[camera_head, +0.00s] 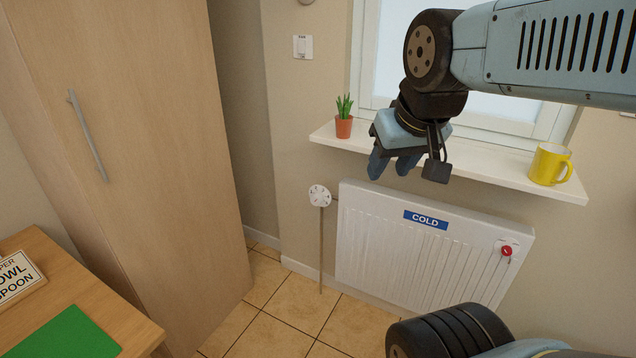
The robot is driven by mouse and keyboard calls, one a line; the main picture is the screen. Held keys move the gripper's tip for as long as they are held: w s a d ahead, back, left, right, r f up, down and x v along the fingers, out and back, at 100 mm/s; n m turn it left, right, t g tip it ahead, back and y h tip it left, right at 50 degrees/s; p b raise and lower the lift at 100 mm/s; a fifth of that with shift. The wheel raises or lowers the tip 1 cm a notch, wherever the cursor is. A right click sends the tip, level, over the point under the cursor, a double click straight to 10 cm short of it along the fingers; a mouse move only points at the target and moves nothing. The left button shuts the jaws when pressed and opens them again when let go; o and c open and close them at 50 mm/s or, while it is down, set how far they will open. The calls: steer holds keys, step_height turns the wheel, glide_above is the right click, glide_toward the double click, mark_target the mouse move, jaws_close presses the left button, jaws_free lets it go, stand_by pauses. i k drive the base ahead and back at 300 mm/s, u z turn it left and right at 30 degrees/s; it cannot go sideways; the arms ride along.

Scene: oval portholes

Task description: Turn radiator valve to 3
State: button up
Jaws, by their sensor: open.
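A white radiator (400,255) hangs on the wall under the window sill, with a blue sign (426,220) reading "COLD". A round white dial (320,196) with dark marks sits at its upper left, on top of a thin upright pipe. A red knob (507,251) sits on a pale plate at the radiator's upper right. The dial's marks and the knob's setting are too small to read. My gripper (393,170) is open and empty, pointing down. In the picture it overlaps the sill and lies above the radiator, to the right of the dial, apart from both dial and knob.
The white sill (490,171) holds a potted plant (344,127) and a yellow mug (549,164). A tall wooden cupboard (135,130) stands left. A wooden table (130,325) with a green mat (66,336) and a sign is at lower left. Tiled floor (290,310) is clear before the radiator.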

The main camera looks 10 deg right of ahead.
mark_target(317, 199)
steer(key=u, duration=0.2)
steer(key=i, duration=1.1)
steer(key=u, duration=0.5)
steer(key=k, duration=0.85)
steer(key=u, duration=0.2)
steer(key=i, duration=0.85)
steer(key=z, duration=0.1)
